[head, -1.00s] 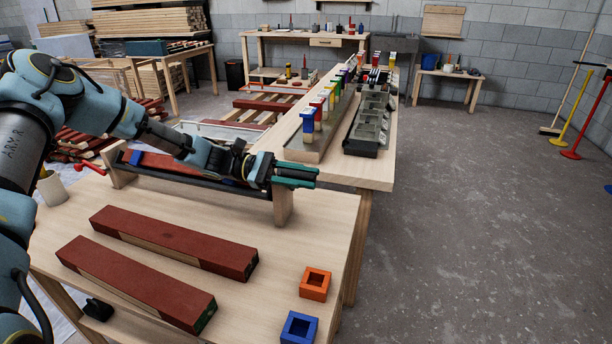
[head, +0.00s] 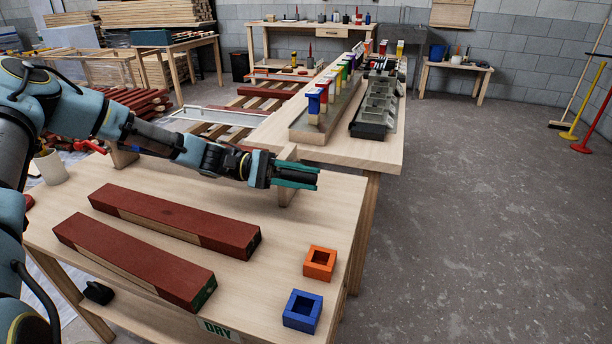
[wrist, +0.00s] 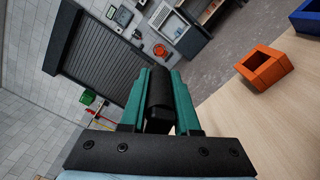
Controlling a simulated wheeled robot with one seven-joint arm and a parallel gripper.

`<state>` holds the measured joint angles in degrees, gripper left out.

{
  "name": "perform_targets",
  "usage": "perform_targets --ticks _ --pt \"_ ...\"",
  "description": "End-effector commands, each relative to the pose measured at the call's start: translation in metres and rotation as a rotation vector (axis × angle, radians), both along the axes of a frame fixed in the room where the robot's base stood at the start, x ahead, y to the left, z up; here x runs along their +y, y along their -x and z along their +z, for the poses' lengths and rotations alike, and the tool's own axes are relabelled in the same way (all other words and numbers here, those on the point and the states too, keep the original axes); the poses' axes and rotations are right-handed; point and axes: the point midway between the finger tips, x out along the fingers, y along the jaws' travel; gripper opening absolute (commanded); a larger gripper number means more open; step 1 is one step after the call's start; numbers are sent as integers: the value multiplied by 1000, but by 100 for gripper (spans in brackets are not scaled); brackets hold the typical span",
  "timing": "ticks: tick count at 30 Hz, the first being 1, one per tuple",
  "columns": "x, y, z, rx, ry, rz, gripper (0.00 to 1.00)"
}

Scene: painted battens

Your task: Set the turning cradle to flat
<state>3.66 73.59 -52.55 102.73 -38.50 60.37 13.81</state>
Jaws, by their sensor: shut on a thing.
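The turning cradle shows as two upright wooden end posts, the right post (head: 287,174) and the left post (head: 122,157), on the near bench. My arm runs across the space between the posts; the cradle's dark trough cannot be made out there, so its tilt cannot be told. My gripper (head: 316,178) is at the right post, its teal fingers pointing right. In the wrist view my gripper (wrist: 158,78) is shut on a black rounded handle (wrist: 158,98) between its fingers. A red lever (head: 90,147) shows near the left post.
Two red battens (head: 174,220) (head: 135,258) with bare strips lie on the near bench (head: 260,275). An orange square block (head: 320,262) and a blue one (head: 302,310) sit at its right. A long bench with brushes and dark trays (head: 372,120) stands behind.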

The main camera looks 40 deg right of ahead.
Motion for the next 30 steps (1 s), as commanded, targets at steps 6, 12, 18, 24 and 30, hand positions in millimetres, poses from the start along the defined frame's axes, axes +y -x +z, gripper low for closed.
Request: perform_targets --ticks 6,12,18,24,30 --pt "4 2 -15 -58 90 1 0" --pt "6 3 -25 -109 172 0 0" --pt "7 4 -34 -138 213 1 0" --pt "7 4 -40 -137 212 1 0" --pt "7 4 -44 -136 210 2 0"
